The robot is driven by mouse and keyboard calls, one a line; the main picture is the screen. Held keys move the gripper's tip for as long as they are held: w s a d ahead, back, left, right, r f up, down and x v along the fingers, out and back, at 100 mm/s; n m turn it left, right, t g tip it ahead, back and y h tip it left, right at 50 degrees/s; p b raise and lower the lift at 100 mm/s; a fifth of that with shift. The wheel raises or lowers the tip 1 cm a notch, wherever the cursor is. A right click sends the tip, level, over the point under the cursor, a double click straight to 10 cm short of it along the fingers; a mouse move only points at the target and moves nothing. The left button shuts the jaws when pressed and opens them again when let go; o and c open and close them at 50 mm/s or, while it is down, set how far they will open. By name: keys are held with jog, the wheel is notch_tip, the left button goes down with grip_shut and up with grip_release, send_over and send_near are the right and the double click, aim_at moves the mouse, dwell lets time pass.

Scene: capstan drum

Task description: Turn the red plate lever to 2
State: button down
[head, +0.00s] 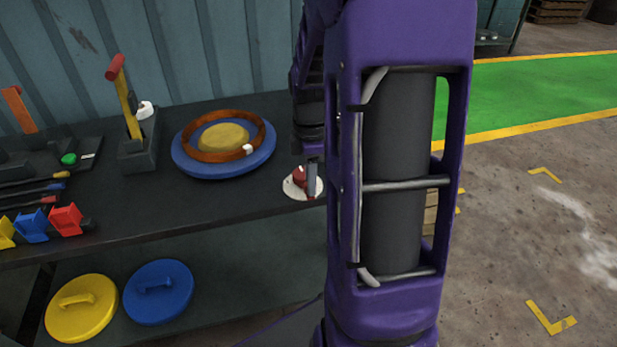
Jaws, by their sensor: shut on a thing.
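The red plate lever (300,175) sits on a small round white plate (291,192) near the right end of the dark bench. My gripper (311,190) points down over the plate and is shut on the red lever. My fingers and arm hide the right part of the lever and plate. Any numbers on the plate are too small or hidden to read, so I cannot tell which mark the lever points at.
A blue disc with a brown ring (190,143) lies left of the plate. A yellow lever with a red grip (124,95) stands farther left. Red, blue and yellow switches (66,219) line the front left. Yellow (82,318) and blue (160,309) lids lie below.

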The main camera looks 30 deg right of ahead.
dwell(0.3)
jog(key=c, duration=0.6)
grip_release()
jog(key=shift+r, duration=0.1)
notch_tip(320, 180, up, 17)
jog(key=p, duration=0.2)
jog(key=shift+r+p, duration=0.15)
jog(key=shift+p, duration=0.15)
